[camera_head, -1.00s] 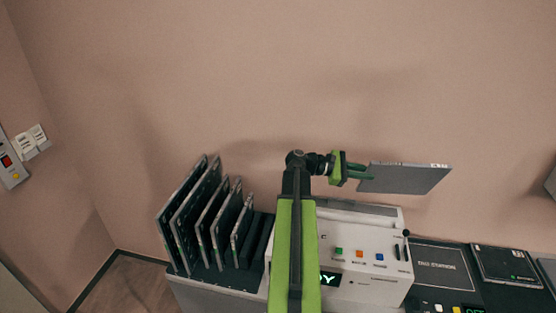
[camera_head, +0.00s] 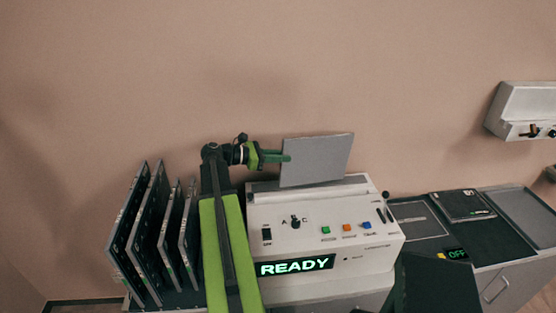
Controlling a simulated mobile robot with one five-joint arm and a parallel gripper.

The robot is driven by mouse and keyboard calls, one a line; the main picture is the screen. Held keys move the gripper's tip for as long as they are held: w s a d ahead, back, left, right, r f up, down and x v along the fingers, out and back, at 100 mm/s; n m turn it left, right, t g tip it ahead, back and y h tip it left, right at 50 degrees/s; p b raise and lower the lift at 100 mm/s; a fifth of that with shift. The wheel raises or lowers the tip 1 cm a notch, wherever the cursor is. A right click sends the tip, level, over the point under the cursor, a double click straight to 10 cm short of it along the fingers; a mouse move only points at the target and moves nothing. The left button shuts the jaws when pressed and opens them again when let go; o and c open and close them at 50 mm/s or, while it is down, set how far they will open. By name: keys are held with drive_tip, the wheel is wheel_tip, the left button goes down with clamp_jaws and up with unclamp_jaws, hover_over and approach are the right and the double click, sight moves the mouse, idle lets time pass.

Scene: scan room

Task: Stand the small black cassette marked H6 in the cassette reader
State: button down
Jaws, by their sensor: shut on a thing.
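My gripper (camera_head: 284,158) is shut on the left edge of a flat grey cassette (camera_head: 320,161). The cassette is upright, slightly tilted in the picture, with a plain grey face toward me; no H6 mark can be read. The white cassette reader (camera_head: 350,258) stands below it, with a lit READY display. The cassette's lower edge is at the back of the reader's top in the picture. I cannot tell whether it is in the slot or just above it.
Several dark cassettes stand in a rack on the left (camera_head: 147,235), close to my arm. A dark worktop (camera_head: 418,222) with a flat black panel (camera_head: 462,205) and an OFF display lies right of the reader. A white wall unit (camera_head: 525,112) hangs at the far right.

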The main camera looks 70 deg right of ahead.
sight(281, 168)
drive_tip(key=shift+f+b, duration=2.7)
drive_tip(key=shift+f, duration=0.1)
drive_tip(key=shift+s, duration=0.1)
drive_tip(key=shift+r, duration=0.15)
